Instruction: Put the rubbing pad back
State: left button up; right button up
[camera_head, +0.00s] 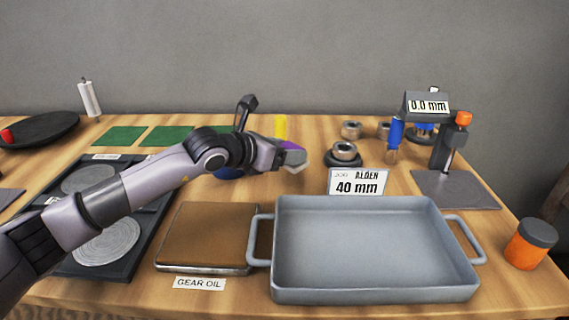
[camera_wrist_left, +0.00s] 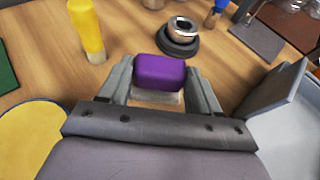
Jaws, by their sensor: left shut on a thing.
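The rubbing pad is a small purple block with a pale underside. It shows in the head view (camera_head: 292,146) and in the left wrist view (camera_wrist_left: 161,72). My left gripper (camera_head: 292,158) is shut on the pad, with one finger on each side of it in the wrist view (camera_wrist_left: 160,88). The pad is held over the bare wood, left of the metal ring on its dark round base (camera_head: 344,153). That ring also shows beyond the pad in the wrist view (camera_wrist_left: 180,36). My right gripper is not in view.
A grey tray (camera_head: 375,292) with handles stands at front right, beside the brown gear oil plate (camera_head: 205,235). A yellow bottle (camera_wrist_left: 87,28) stands close to the pad. Green mats (camera_head: 174,136) lie behind the arm. A gauge stand (camera_head: 443,150) is at back right.

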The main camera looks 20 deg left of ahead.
pick_arm(q)
jog(key=shift+f, duration=1.6)
jog(key=shift+f, duration=0.15)
jog(key=o, duration=1.2)
